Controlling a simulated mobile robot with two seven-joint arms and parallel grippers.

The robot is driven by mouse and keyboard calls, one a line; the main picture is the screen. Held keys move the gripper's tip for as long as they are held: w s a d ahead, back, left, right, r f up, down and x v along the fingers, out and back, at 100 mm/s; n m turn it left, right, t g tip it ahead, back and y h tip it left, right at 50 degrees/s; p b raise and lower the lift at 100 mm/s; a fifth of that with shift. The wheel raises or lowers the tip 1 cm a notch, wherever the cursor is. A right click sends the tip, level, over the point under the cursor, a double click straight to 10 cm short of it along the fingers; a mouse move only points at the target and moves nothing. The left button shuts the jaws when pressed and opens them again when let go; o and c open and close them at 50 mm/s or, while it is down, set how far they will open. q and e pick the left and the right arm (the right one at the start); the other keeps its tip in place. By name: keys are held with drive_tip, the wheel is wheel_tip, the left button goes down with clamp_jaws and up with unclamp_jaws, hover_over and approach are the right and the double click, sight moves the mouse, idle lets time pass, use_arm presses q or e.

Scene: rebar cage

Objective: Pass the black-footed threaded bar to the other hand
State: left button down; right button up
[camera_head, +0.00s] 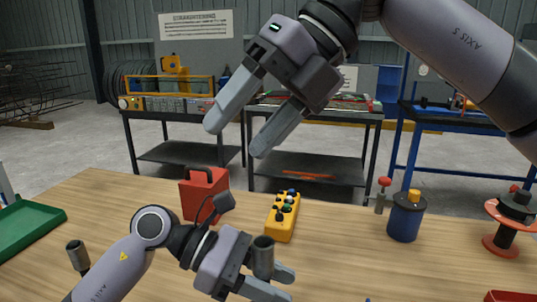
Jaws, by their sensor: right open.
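My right gripper (236,138) hangs from the upper right, its two fingers apart, with nothing between them, high above the table. My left gripper (287,285) is low at the bottom of the picture, its fingers pointing right. A dark grey-green cylinder (263,257) shows upright at the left fingers. I cannot tell whether it is gripped or is an end of the threaded bar. No thread or black foot can be made out, and anything below the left fingers is cut off by the picture's edge.
On the wooden table (340,255) are a red case (201,190), a yellow button box (283,217), a blue canister (406,218), a red-and-black spool (509,225) and a green tray (28,225). Another dark cylinder (76,255) stands at left. Workbenches stand behind.

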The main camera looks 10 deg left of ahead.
sight(261, 236)
use_arm(q)
drive_tip(key=shift+r, duration=0.1)
use_arm(e)
drive_tip(key=f+t+h, duration=0.1)
drive_tip(key=f+h, duration=0.1)
drive_tip(key=f, duration=0.3)
drive_tip(key=d+f+t+h, duration=0.1)
drive_tip(key=f+h, duration=0.1)
drive_tip(key=f, duration=0.3)
drive_tip(key=f+t+h, duration=0.1)
drive_tip(key=f+h, duration=0.1)
drive_tip(key=f, duration=0.3)
drive_tip(key=shift+d+n+t+h, duration=0.15)
drive_tip(key=shift+n+t+h, duration=0.15)
drive_tip(key=shift+h, duration=0.1)
drive_tip(key=shift+c, duration=0.2)
drive_tip(key=shift+s, duration=0.1)
clamp_jaws()
use_arm(q)
drive_tip(key=c, duration=0.7)
unclamp_jaws()
drive_tip(key=shift+o, duration=0.2)
